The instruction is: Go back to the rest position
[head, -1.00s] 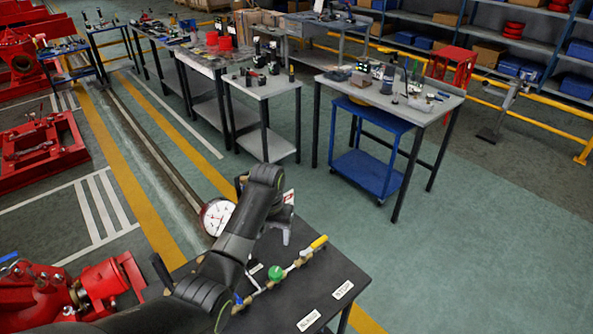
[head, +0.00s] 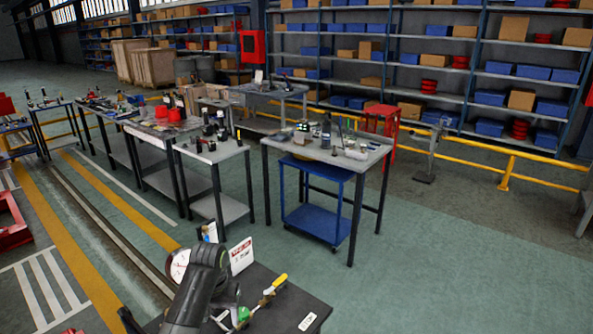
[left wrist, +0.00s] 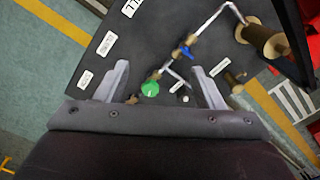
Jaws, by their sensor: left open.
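In the left wrist view my left gripper (left wrist: 164,78) is open, with its two grey fingers apart and nothing held between them. It is over a black table (left wrist: 95,72) that carries a pipe assembly with a green knob (left wrist: 150,88) and a blue handle (left wrist: 181,52). The green knob shows between the fingers in that view; I cannot tell the height above it. In the head view my dark left arm (head: 200,285) reaches over the table and hides part of it. The green knob and a yellow handle (head: 279,281) show just right of the arm. My right gripper is not in view.
A round dial gauge (head: 178,263) and a white sign (head: 241,255) stand by the arm. Beyond are a grey workbench (head: 350,165), a blue cart (head: 320,222) and a yellow rail (head: 545,183). The green floor to the right is clear.

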